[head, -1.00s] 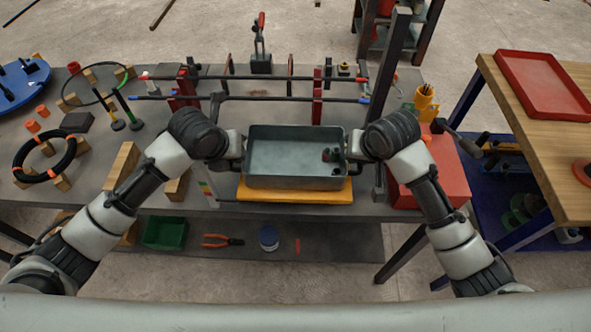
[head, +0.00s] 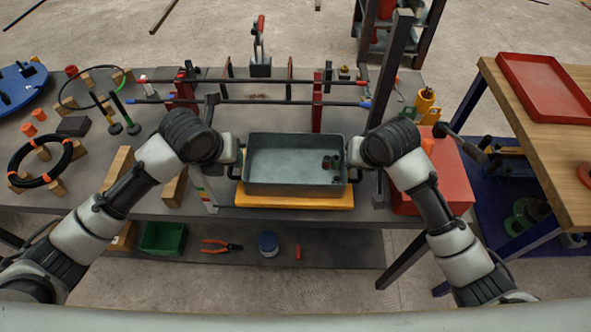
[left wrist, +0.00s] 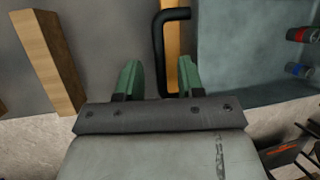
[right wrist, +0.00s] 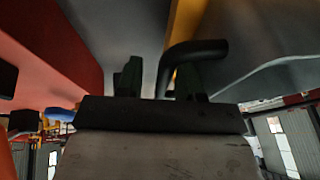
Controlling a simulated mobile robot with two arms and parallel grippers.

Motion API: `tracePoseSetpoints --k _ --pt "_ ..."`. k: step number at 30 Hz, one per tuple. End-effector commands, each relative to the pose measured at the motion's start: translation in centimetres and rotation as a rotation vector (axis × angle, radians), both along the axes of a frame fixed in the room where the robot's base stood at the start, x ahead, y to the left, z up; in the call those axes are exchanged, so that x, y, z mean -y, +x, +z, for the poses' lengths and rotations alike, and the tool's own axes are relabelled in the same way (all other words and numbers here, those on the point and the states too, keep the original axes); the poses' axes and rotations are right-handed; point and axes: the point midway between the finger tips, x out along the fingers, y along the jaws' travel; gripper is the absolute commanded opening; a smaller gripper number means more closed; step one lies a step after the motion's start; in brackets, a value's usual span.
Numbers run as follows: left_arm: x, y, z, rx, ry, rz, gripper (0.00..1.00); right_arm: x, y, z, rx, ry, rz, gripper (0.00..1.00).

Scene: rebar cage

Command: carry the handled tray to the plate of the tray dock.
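The grey handled tray (head: 294,188) sits upright on or just over the orange-yellow plate (head: 294,201) of the dock, at the front middle of the bench. Small dark and red items lie in its right part. My left gripper (left wrist: 160,72) is open, its green fingers apart on either side of the black left handle (left wrist: 158,45). My right gripper (right wrist: 160,72) is open too, with the black right handle (right wrist: 195,50) showing between and over its fingers. Both hands are beside the tray's ends; in the head view the forearms hide the fingers.
Wooden blocks (head: 118,167) stand left of the tray. A red box (head: 440,180) is close on the right, beside a dark upright post (head: 390,68). Horizontal bars on red stands (head: 317,100) run behind the tray. A lower shelf holds a green bin (head: 163,238).

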Motion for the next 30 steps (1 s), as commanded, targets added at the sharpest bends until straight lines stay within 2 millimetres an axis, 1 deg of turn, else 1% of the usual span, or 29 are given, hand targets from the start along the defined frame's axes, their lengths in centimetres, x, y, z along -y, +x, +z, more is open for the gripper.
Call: tracePoseSetpoints --k 1,6,9,14,17,20,24,30 --pt "-0.2 -0.3 0.9 0.001 0.002 -0.001 0.38 -0.1 0.0 0.1 0.0 0.001 0.002 0.38" --pt "-0.7 -1.3 3.0 -0.005 0.003 -0.001 0.38 -0.1 0.0 0.1 0.0 0.001 0.002 0.38" --pt "-0.9 -1.6 3.9 -0.007 0.003 0.0 0.38 -0.1 0.0 0.0 0.0 0.001 0.002 0.38" --pt "-1.1 -1.9 4.5 -0.008 0.004 0.001 0.38 0.0 -0.1 0.4 0.001 0.001 0.001 0.38" --pt "-1.1 -1.9 4.6 -0.007 0.003 0.001 0.38 0.2 -0.5 1.5 0.003 0.003 0.001 0.38" --pt "-1.1 -1.8 4.6 -0.006 0.003 0.001 0.38 0.5 -1.1 3.2 0.005 0.003 0.003 0.38" --pt "-1.1 -1.8 4.6 -0.005 0.002 0.002 0.38 1.1 -2.2 6.0 0.004 0.002 0.001 0.38" --pt "-1.1 -1.8 4.6 -0.005 0.003 0.001 0.38 1.7 -3.5 9.2 0.0 0.001 0.0 0.38"
